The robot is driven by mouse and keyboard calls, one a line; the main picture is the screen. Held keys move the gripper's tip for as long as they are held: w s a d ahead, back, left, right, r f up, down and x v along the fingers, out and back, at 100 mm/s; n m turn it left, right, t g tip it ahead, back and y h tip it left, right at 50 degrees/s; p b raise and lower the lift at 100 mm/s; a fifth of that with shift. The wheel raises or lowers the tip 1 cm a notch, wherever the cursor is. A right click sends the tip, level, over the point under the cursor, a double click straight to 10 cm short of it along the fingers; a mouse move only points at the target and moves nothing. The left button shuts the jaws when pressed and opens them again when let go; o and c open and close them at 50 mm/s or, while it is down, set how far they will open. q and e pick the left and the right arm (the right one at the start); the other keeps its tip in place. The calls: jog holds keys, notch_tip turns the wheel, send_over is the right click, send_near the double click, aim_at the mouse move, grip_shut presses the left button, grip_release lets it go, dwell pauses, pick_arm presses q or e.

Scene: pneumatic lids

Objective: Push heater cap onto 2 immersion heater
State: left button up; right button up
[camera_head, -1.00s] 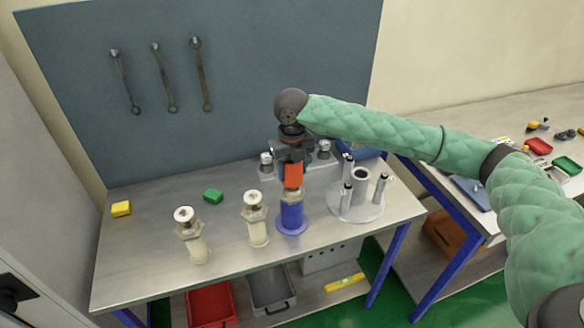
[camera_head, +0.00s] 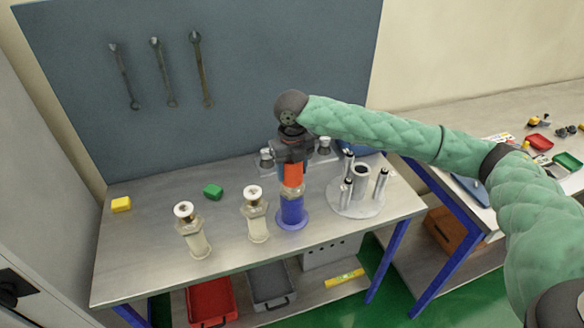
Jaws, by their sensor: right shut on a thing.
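My right gripper (camera_head: 292,168) points down and is shut on the red-orange heater cap (camera_head: 292,174). The cap is upright, right over the top of an immersion heater that stands in a blue holder (camera_head: 292,212). The cap looks to touch the heater's top; how far it sits on it I cannot tell. Two more heaters with pale bodies and white-metal tops stand to the left, one in the middle (camera_head: 255,214) and one further left (camera_head: 192,230). My left gripper is not in view.
A round grey stand (camera_head: 350,208) with several metal posts is close to the right of the blue holder. Metal fittings (camera_head: 323,147) stand behind my gripper. A green block (camera_head: 213,191) and a yellow block (camera_head: 121,204) lie on the workbench (camera_head: 150,265). The bench's left part is mostly clear.

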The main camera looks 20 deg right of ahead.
jog(key=shift+f+b, duration=0.35)
jog(key=shift+f, duration=1.25)
jog(key=o, duration=1)
jog(key=shift+o, duration=0.2)
jog(key=shift+r+p, duration=3.05)
jog(key=shift+r, duration=0.45)
